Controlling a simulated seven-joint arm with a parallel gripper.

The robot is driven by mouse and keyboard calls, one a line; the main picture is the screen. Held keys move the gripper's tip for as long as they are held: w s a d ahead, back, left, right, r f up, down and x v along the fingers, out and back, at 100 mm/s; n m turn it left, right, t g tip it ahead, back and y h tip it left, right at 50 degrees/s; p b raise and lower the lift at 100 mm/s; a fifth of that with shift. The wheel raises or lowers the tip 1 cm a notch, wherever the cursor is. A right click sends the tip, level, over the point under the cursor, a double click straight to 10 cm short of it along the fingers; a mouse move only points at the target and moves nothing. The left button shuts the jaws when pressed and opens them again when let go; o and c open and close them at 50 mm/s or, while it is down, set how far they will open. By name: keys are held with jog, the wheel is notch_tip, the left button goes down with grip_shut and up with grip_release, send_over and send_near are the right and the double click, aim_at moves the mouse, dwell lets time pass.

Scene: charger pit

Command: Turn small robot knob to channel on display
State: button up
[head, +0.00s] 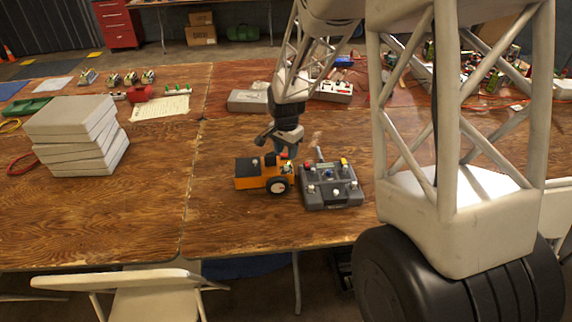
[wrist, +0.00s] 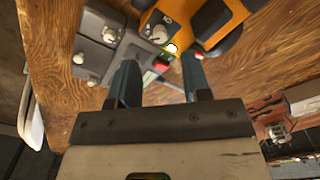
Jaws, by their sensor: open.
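The small orange robot (head: 247,183) with dark wheels stands on the wooden table, and its orange body (wrist: 209,22) shows at the top of the wrist view. A pale knob (wrist: 158,33) sits on a dark marked plate at the robot's side. A grey control box (head: 345,197) with several knobs and coloured buttons stands just right of the robot; it also shows in the wrist view (wrist: 92,50). Its display is too small to read. My gripper (head: 285,150) is above the robot's right end. Its fingers (wrist: 160,62) are apart and empty, with the knob beyond the gap between them.
A stack of grey boxes (head: 75,137) stands on the left table. A grey case (head: 248,101) and cluttered electronics (head: 490,82) lie farther back. The tabletop (head: 225,220) in front of the robot is clear.

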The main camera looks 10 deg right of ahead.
aim_at(286, 166)
jog(key=shift+f, duration=3.1)
grip_shut()
